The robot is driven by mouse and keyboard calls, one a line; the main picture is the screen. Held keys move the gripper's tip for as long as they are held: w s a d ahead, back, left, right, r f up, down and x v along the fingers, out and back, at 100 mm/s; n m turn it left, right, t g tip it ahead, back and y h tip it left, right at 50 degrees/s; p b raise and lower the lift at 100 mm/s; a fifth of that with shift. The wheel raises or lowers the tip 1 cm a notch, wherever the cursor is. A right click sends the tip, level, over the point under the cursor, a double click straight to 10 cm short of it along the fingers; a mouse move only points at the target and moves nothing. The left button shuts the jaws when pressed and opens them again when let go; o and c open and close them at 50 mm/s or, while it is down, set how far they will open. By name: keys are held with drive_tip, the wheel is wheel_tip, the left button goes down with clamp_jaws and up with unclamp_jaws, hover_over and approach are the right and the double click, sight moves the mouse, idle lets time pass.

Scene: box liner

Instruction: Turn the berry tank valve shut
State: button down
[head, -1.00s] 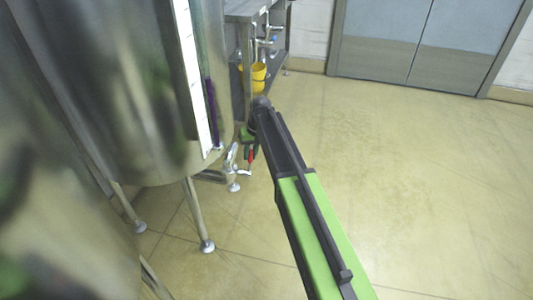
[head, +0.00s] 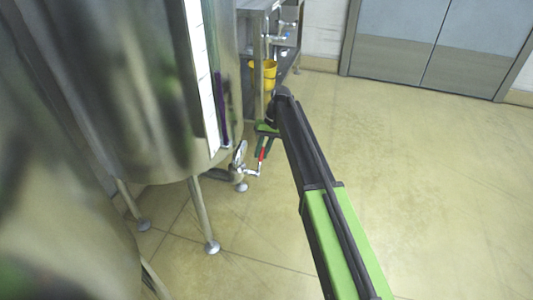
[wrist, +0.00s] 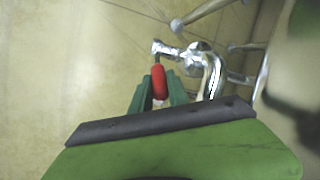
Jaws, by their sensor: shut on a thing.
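A shiny metal tank (head: 150,90) fills the left of the head view. Its valve (head: 240,165) sits low by the tank's bottom edge and has a red handle (head: 263,153). In the wrist view the chrome valve (wrist: 208,70) is at upper centre, with the red handle (wrist: 159,82) pointing down from its metal stem. My gripper (wrist: 158,92) is shut on the red handle, one green finger on each side of it. In the head view my gripper (head: 266,142) shows small beside the valve. The inside of the valve is hidden.
Metal tank legs (head: 203,215) stand on the floor below the tank. A metal table (head: 262,45) with a yellow bucket (head: 264,73) stands behind. Grey doors (head: 430,45) close the back wall. The tan floor (head: 430,170) to the right is clear.

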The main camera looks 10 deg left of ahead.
drive_tip(key=shift+s+d, duration=0.1)
drive_tip(key=shift+d, duration=0.25)
drive_tip(key=c, duration=1.3)
unclamp_jaws()
drive_tip(key=shift+a, duration=0.2)
drive_tip(key=p+v, duration=1.6)
drive_tip(key=v, duration=0.1)
drive_tip(key=shift+r, duration=0.15)
